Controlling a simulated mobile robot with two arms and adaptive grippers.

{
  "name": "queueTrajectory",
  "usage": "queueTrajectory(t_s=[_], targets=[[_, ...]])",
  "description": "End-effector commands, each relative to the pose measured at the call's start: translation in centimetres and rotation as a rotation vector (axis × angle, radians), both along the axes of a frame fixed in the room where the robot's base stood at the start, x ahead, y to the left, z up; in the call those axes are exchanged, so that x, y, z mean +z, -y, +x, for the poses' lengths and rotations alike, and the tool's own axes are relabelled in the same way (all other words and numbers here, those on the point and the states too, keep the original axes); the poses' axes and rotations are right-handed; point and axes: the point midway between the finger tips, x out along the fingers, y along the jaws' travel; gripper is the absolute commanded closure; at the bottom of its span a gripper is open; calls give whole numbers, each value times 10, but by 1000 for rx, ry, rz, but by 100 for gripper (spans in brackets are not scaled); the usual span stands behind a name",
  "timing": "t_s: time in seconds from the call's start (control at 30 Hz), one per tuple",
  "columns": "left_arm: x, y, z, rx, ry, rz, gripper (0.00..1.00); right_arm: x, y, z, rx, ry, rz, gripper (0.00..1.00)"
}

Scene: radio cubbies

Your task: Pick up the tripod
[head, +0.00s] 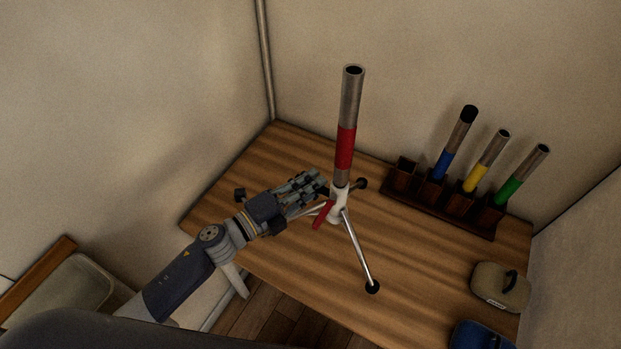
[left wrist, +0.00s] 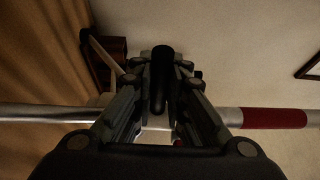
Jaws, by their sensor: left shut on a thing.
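The tripod stands upright at the middle of the wooden table in the head view, with a grey metal tube, a red band (head: 345,148), a white hub, a red lever and thin legs with black feet (head: 372,287). My left gripper (head: 322,187) reaches in from the left and is shut on the tripod near its hub, partly hiding that part. In the left wrist view the tripod's tube and red band (left wrist: 275,118) run sideways behind the fingers (left wrist: 160,105). I cannot tell whether the feet touch the table. My right gripper is not in view.
A dark wooden rack (head: 440,203) at the table's back right holds tubes with blue, yellow and green bands; its left slot looks empty. A beige case (head: 499,286) and a blue case (head: 480,336) lie at the right. Walls close in the back and left. The table (head: 420,265) is clear around the front middle.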

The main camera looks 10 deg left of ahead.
Motion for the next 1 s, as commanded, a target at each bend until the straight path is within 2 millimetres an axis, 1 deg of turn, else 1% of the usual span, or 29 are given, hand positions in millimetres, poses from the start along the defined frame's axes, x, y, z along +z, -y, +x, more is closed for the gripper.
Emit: queueTrajectory(t_s=[0.03,0.17,0.27,0.5,0.6,0.8,1.0], targets=[[4,1,-6,-1,0,-7,100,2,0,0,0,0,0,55],[5,3,-25,-1,-1,-8,100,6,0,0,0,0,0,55],[7,5,-44,-1,-3,-8,100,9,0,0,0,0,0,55],[12,11,-97,0,-3,-8,100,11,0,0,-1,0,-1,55],[13,13,-114,0,-1,-8,100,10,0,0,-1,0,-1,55],[15,16,-137,0,0,-8,100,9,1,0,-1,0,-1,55],[16,16,-146,0,2,-6,100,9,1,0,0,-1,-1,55]])
